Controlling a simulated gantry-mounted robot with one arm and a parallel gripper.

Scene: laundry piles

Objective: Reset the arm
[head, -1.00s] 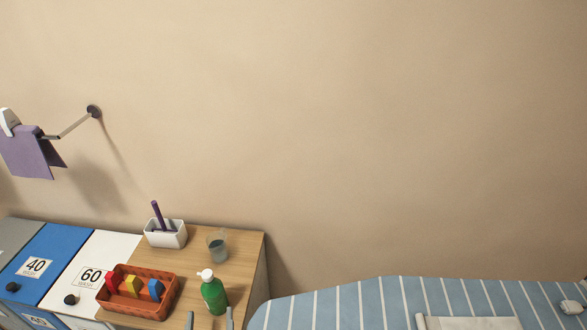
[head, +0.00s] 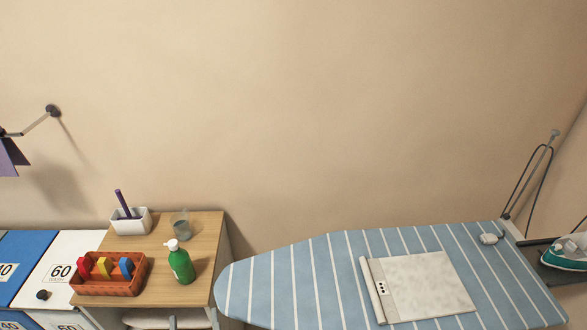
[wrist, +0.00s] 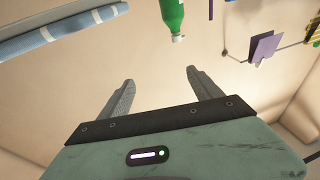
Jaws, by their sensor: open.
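My gripper (wrist: 159,78) shows in the wrist view with its two grey fingers spread wide and nothing between them. In the head view only the grey fingertips (head: 193,320) rise at the bottom edge, in front of the wooden cabinet; the rest of the arm is out of view. The wrist view is upside down, with the green bottle (wrist: 172,15) hanging at the top beyond the fingers. No cloth is in the gripper.
A striped ironing board (head: 290,285) and an iron (head: 566,252) stand right. Purple cloth (head: 10,160) hangs left.

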